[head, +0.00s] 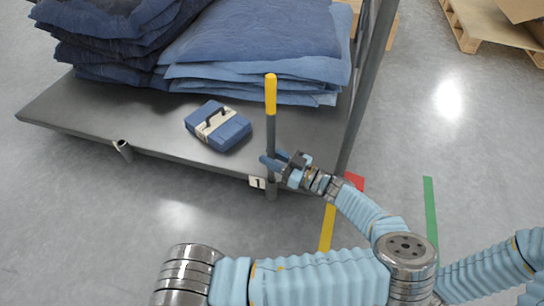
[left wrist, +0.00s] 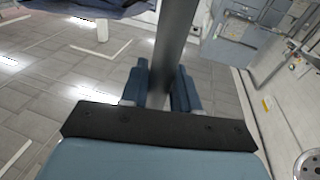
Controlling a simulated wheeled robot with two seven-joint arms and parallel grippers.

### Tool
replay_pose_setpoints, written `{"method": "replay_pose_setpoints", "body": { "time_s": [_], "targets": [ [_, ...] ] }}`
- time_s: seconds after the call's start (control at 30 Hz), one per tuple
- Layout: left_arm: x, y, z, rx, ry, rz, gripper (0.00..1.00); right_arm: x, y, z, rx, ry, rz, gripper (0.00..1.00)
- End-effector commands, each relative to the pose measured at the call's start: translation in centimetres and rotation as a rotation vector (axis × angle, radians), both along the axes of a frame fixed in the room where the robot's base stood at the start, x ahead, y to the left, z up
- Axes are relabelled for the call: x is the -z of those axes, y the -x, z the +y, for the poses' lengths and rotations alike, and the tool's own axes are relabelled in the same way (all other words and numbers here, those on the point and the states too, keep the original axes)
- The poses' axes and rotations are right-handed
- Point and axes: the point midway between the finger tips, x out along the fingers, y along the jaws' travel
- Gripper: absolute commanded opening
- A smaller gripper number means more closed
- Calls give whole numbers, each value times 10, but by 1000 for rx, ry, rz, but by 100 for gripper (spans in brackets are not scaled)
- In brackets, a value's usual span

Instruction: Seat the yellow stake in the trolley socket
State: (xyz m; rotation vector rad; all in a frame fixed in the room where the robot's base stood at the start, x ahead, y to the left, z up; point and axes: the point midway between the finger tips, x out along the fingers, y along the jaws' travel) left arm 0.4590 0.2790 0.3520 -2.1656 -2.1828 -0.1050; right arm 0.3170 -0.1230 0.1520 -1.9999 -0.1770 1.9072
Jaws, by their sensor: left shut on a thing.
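The stake (head: 271,95) has a yellow top and a dark grey shaft. It stands roughly upright at the trolley's (head: 85,118) front edge, near the label "1". Its lower end lines up with a short round socket (head: 271,193) there; I cannot tell how deep it sits. My left gripper (head: 272,163) is shut around the lower shaft. In the left wrist view the grey shaft (left wrist: 176,40) passes between the blue fingers (left wrist: 162,88). My right gripper is out of view.
Another socket (head: 122,148) is on the front edge at left. A blue case (head: 218,126) and stacked blue textiles (head: 250,45) lie on the deck. A grey post (head: 367,85) rises right of the stake. Floor at right is open, with a pallet (head: 480,35) beyond.

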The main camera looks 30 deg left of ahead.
Motion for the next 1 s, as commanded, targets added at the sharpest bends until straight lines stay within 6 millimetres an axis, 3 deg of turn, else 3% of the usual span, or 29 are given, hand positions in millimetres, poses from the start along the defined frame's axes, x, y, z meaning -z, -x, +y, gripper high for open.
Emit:
{"method": "replay_pose_setpoints", "body": {
  "time_s": [0.63,0.67,0.7,0.83,1.0],
  "targets": [
    [16,0,0,0,-1,0,0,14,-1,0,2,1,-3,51],
    [16,0,0,0,-1,0,31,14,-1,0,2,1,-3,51],
    [15,0,0,0,-1,0,38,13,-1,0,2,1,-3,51],
    [15,0,0,0,-1,0,57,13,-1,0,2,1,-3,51],
    [16,0,0,0,0,0,60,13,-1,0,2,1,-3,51]
  ]
}}
